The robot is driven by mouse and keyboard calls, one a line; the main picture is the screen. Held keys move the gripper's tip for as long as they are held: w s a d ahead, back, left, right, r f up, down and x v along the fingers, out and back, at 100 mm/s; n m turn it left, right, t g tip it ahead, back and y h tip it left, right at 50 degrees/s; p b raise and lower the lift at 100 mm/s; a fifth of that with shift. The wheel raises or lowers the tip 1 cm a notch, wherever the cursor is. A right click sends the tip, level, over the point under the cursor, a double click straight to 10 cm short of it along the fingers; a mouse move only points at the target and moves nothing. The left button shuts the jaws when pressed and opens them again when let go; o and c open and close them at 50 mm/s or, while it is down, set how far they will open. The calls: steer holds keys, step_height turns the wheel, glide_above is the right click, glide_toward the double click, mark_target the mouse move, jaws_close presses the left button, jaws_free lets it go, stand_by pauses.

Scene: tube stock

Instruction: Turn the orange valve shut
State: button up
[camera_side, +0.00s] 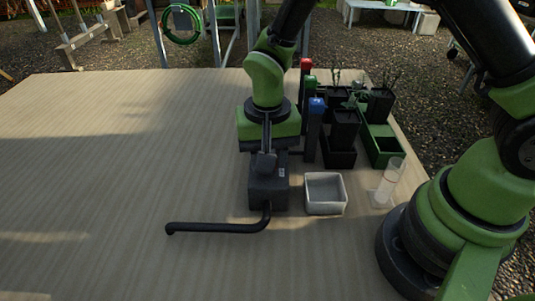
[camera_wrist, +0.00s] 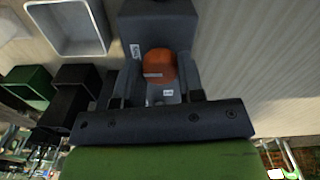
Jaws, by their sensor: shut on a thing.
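The orange valve (camera_wrist: 160,68) shows in the wrist view between the two fingers of my gripper (camera_wrist: 160,85). It sits on a dark grey block (camera_wrist: 155,15). My gripper is shut on the valve, with a finger on each side. In the side view my gripper (camera_side: 265,158) points down at the block (camera_side: 268,192), and the valve is hidden behind it. A black pipe (camera_side: 215,228) runs from the block's base, bends and lies along the table to the left. How far the valve is turned cannot be told.
A grey open bin (camera_side: 325,208) stands just right of the block. A clear cylinder (camera_side: 388,182) stands farther right. Black pots (camera_side: 345,128), a green tray (camera_side: 385,160) and red, green and blue-topped posts (camera_side: 316,105) stand behind. The table's left side (camera_side: 110,150) is clear.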

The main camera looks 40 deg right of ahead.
steer(key=o, duration=0.9)
step_height(320, 180, up, 10)
steer(key=s+d+r+n+t, duration=0.1)
steer(key=s+d+r+t, duration=0.1)
steer(key=s+r, duration=0.2)
steer(key=s+d+r+n+t+y, duration=0.1)
steer(key=s+d+r+t, duration=0.1)
steer(key=s+r, duration=0.2)
steer(key=s+d+r+n+t+y, duration=0.1)
steer(key=s+d+r+t, duration=0.2)
steer(key=s, duration=0.3)
steer(key=shift+s+d+r, duration=0.1)
steer(key=shift+s+r, duration=0.2)
steer(key=shift+r, duration=0.6)
